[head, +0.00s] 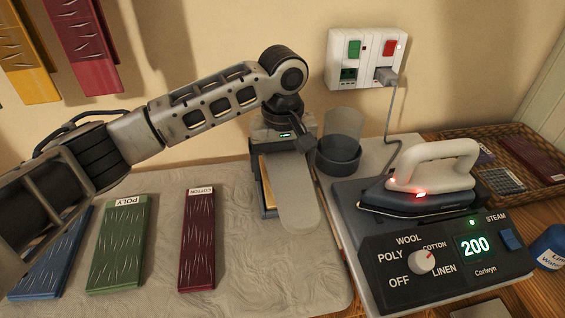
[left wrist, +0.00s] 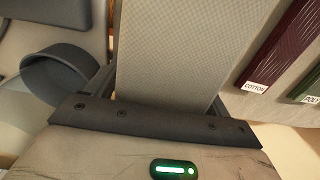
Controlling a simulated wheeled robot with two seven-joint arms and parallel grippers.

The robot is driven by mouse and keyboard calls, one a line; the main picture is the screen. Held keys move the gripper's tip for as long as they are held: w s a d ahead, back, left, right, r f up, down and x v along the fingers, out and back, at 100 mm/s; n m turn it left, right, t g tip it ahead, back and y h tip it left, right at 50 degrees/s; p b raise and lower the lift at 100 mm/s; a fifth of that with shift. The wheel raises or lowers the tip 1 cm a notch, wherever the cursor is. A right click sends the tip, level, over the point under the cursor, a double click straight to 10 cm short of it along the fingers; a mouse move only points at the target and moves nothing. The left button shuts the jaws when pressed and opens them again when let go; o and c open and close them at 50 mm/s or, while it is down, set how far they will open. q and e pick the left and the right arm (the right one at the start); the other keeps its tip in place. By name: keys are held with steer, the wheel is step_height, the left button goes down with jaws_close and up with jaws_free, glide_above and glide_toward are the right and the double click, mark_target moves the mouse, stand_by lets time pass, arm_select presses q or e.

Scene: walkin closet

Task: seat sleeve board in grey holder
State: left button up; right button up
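The sleeve board (head: 298,200) is a pale grey flat board with a rounded end that points toward me. My right gripper is not in view.
Blue, green (head: 118,245) and dark red (head: 197,240) fabric strips lie left on the grey mat (head: 240,285). An iron (head: 420,185) sits on its control station at right, with its light lit. A wicker tray (head: 510,160) is behind. The wall socket (head: 365,58) holds a plugged cord.

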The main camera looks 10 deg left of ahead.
arm_select(q)
steer(key=shift+o, duration=0.6)
steer(key=shift+f, duration=0.1)
step_height(320, 180, up, 16)
steer(key=p, duration=0.1)
steer(key=shift+p, duration=0.35)
